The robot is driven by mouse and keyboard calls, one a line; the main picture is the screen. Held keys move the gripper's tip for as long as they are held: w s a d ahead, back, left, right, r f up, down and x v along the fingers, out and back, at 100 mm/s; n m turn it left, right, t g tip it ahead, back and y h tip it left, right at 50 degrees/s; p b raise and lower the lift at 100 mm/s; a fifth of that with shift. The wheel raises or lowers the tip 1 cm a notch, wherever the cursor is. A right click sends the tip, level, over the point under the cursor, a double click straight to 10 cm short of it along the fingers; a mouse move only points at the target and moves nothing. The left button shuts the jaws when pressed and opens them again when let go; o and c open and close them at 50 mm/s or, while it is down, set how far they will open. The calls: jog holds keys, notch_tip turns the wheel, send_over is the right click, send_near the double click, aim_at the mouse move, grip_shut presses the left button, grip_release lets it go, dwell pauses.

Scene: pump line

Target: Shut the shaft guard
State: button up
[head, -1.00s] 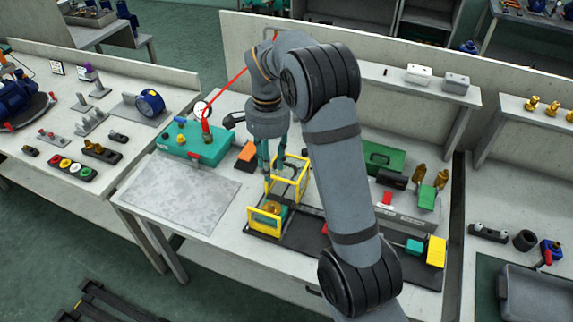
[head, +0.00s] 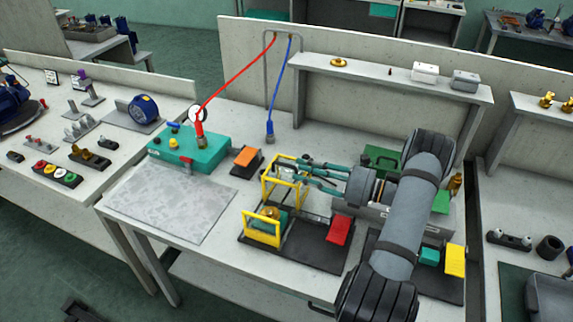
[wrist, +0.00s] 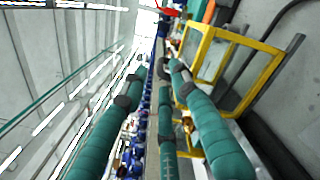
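A yellow open-frame guard (head: 266,182) stands raised on the dark base of the pump line in the head view. It also shows on the right of the wrist view (wrist: 240,38), as bars around clear gaps. A second yellow frame (head: 247,229) stands in front of it, by a round brass part. My gripper (head: 296,165) lies nearly level, its teal fingers pointing left behind and beside the raised guard. In the wrist view the fingers (wrist: 153,72) are apart with nothing held between them. The right finger overlaps the yellow frame; I cannot tell whether they touch.
A red plate (head: 339,231) lies on the base right of the frames. A teal box (head: 190,150) with a red hose and an orange block (head: 246,157) are to the left. A yellow plate (head: 455,260) is at right. The grey mat (head: 170,200) is bare.

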aim_at(287, 165)
jog(key=p+x, duration=0.1)
jog(key=x, duration=0.4)
jog(key=shift+w+a, duration=0.15)
jog(key=shift+a, duration=0.25)
jog(key=c, duration=0.3)
jog(key=c, duration=0.4)
grip_shut()
